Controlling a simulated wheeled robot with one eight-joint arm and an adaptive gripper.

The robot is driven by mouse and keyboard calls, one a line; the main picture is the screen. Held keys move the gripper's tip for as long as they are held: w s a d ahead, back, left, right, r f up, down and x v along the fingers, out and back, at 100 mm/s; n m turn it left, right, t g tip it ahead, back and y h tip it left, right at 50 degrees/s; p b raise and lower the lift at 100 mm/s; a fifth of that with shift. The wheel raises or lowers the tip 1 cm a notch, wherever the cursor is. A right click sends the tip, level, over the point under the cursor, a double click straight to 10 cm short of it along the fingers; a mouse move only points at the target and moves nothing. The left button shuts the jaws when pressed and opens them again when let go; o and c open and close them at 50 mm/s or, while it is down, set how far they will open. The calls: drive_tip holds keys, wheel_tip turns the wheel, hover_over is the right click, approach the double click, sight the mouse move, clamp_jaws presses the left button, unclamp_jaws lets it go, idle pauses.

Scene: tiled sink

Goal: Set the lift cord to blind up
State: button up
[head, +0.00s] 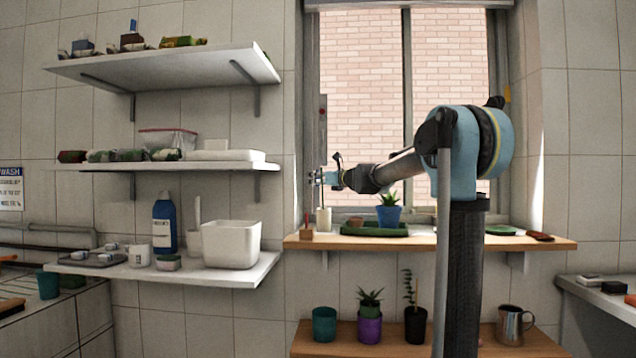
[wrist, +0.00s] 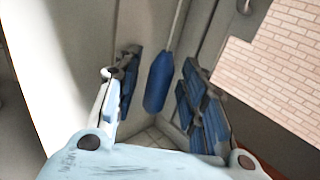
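The lift cord (wrist: 178,28) shows in the wrist view as a thin grey line with a blue pull (wrist: 158,82) at its end. My gripper (wrist: 160,88) is open, with one finger on each side of the blue pull. Gaps show between the pull and both sets of finger pads. In the head view my gripper (head: 317,178) is at the left side of the window, above the wooden sill. The cord and pull are too small to make out clearly there. A pale bar (head: 408,3) crosses the window top; the brick wall outside is visible below it.
The wooden sill (head: 540,244) below my gripper holds a white cylinder (head: 323,219), a blue plant pot (head: 389,216) and a green tray (head: 372,230). Wall shelves (head: 190,68) with bottles and containers are at the left. A narrow grey strip (head: 323,125) is just above my gripper.

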drive_tip(key=v, duration=1.2)
idle(0.6)
